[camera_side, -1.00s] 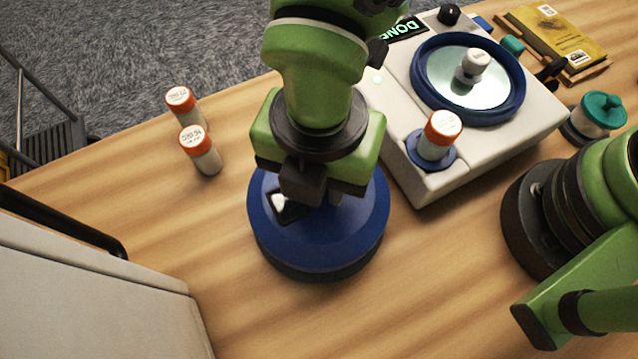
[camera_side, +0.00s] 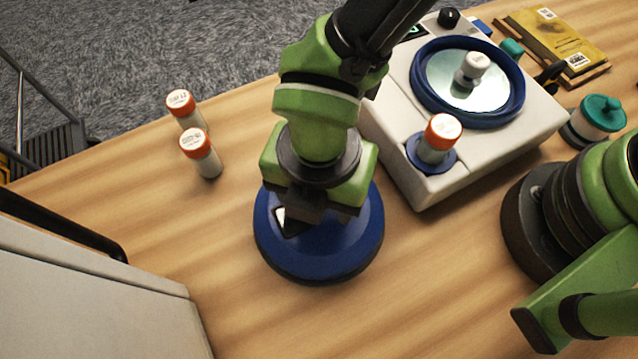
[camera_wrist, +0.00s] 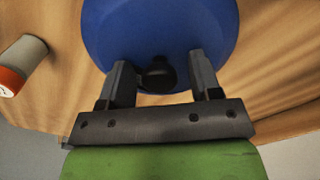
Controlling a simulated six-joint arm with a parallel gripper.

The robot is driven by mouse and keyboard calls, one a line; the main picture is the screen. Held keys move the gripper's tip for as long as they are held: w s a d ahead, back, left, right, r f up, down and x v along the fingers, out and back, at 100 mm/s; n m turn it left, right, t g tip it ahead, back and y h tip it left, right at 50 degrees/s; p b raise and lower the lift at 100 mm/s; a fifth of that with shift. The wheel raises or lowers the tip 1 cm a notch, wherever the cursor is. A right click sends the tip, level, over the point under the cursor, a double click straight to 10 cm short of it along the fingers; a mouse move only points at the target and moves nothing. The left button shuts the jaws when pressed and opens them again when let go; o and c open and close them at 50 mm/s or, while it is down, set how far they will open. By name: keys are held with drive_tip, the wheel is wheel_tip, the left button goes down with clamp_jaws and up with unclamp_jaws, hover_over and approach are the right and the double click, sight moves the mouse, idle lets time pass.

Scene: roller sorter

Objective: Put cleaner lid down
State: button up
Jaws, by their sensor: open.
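The cleaner lid (camera_side: 330,262) is a round blue disc lying flat on the wooden table, in the middle of the side view. My gripper (camera_wrist: 160,82) is open, with one finger on each side of the knob and gaps between. In the side view my gripper (camera_side: 305,212) is right over the lid and hides the knob and the lid's far part.
Two orange-capped bottles (camera_side: 201,154) stand left of the lid. The white machine (camera_side: 480,165) at the right carries a blue-rimmed glass dish (camera_side: 415,85) and another orange-capped bottle (camera_side: 438,138). A teal-lidded jar (camera_side: 596,117) stands farther right. Bare table lies in front of the lid.

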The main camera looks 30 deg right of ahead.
wheel_tip(320, 180, up, 12)
drive_tip(key=shift+r, duration=0.15)
idle(0.3)
drive_tip(key=w+d+r+m+t+y, duration=0.2)
drive_tip(key=w+d+r+m+y, duration=0.15)
drive_tip(key=d+r+m, duration=0.9)
drive_tip(key=s+d+m+t, duration=0.2)
drive_tip(key=s+d+m, duration=0.1)
drive_tip(key=d+m, duration=0.4)
drive_tip(key=s+d+r+m+t+h, duration=0.1)
drive_tip(key=s+d+m+t, duration=0.2)
drive_tip(key=d+m, duration=0.3)
drive_tip(key=m, duration=0.5)
drive_tip(key=shift+s+d+r+m, duration=0.15)
drive_tip(key=shift+s+d+m, duration=0.2)
drive_tip(key=shift+d, duration=0.05)
